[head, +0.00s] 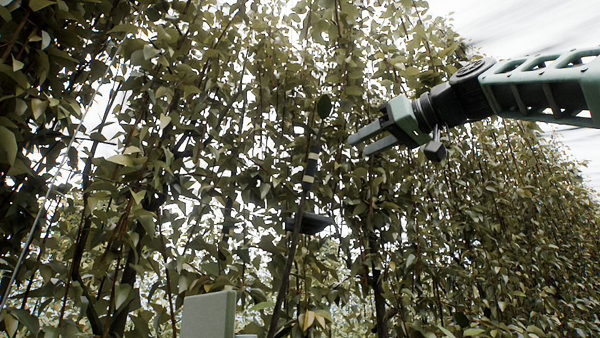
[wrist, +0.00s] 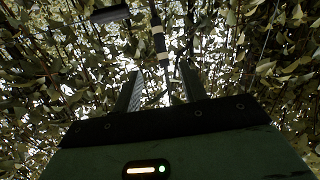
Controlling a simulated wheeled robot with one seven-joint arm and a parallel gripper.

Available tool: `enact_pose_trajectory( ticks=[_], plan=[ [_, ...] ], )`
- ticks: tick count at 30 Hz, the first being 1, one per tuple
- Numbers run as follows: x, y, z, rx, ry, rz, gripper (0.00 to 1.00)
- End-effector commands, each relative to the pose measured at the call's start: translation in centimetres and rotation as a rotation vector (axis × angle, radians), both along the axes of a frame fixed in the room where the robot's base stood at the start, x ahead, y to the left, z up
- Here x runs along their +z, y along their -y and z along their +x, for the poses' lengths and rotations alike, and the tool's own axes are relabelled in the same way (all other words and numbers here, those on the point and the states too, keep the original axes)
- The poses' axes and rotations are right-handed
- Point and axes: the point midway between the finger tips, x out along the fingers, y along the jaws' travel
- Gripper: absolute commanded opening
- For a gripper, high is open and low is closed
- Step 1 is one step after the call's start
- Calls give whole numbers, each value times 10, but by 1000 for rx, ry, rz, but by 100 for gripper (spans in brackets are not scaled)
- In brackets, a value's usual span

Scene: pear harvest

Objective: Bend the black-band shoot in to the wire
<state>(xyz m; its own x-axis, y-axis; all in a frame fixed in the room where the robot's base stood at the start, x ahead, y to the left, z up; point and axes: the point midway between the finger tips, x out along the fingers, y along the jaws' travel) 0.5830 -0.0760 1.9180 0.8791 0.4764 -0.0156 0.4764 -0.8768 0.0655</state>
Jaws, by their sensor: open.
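The black-band shoot (head: 288,262) rises at a slant through the middle of the head view. Its black band (head: 310,169) has a pale ring at each end. The band also shows at the top of the wrist view (wrist: 160,43), lined up between the fingertips. My gripper (head: 358,146) is open and empty, pointing left, to the right of the band and apart from it in the head view. Its two fingers also show in the wrist view (wrist: 160,68). A thin grey line (head: 45,205) at the far left may be a wire; I cannot tell for certain.
A dark flat piece (head: 310,222) sits by the shoot below the band; it also shows in the wrist view (wrist: 110,14). Open sky lies at the upper right.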

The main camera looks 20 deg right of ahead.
Motion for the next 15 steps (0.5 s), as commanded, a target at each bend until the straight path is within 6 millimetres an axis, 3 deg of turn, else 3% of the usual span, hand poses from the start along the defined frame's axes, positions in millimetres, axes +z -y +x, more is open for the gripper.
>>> enact_pose_trajectory(
  ticks=[1, 5, 15],
  plan=[
    [8, 1, -3, -2, 16, -4, 42],
    [11, -2, 3, -2, 21, -5, 42],
    [13, -33, 61, -1, 16, -4, 42]
  ],
)
